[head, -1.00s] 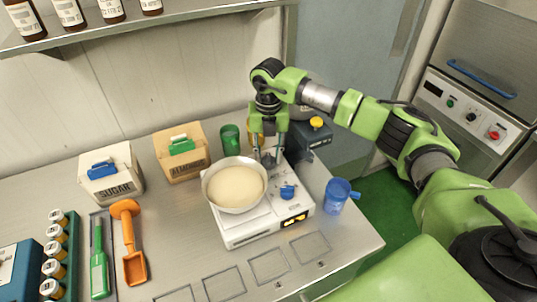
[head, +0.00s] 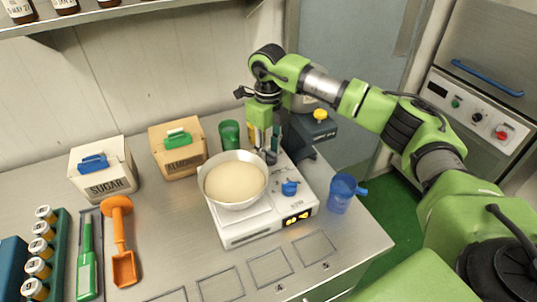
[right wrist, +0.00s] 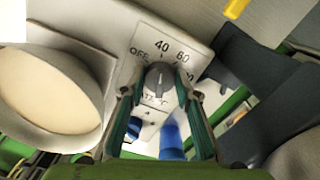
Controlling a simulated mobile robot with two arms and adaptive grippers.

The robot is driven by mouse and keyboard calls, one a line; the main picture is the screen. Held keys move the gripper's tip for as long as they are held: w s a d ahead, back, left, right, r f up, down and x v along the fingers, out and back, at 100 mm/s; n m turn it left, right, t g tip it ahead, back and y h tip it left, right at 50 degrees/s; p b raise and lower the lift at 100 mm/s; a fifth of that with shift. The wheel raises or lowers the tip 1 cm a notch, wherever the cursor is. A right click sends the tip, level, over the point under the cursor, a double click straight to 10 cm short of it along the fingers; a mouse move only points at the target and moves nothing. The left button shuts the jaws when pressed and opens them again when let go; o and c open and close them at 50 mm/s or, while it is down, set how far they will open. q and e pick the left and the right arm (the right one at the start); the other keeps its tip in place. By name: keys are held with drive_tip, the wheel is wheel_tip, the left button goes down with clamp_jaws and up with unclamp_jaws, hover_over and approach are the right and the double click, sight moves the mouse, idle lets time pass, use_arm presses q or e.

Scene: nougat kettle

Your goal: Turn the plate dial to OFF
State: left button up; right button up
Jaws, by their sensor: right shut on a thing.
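The hot plate (head: 240,231) is a white unit on the steel counter with a pan (head: 235,181) of cream-coloured mass on it. Its plate dial (right wrist: 157,83), a grey knob, shows in the right wrist view on a white panel marked OFF, 40, 60 and a partly covered number. The dial's pale mark points up, roughly toward 40. My right gripper (right wrist: 160,77) is shut on the dial, one finger on each side. In the head view my right gripper (head: 269,155) is over the plate's back right part and hides the dial. My left gripper is not in view.
A blue knob (head: 290,188) and a lit display (head: 297,218) are on the plate's front right. A blue jug (head: 340,194) stands to the right, a green cup (head: 229,134) behind the pan. A dark unit with a yellow knob (head: 320,115) is close behind my gripper.

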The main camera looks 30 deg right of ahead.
sight(268, 152)
drive_tip(key=n+b, duration=0.2)
drive_tip(key=n, duration=0.2)
drive_tip(key=shift+n, duration=0.3)
drive_tip(key=n+b, duration=0.1)
drive_tip(key=n, duration=0.3)
drive_tip(key=shift+a+r, duration=0.1)
drive_tip(key=shift+a, duration=0.05)
drive_tip(key=shift+n, duration=0.3)
drive_tip(key=o, duration=1.1)
drive_tip(key=shift+s, duration=0.1)
drive_tip(key=shift+c, duration=0.2)
wheel_tip(268, 152, up, 12)
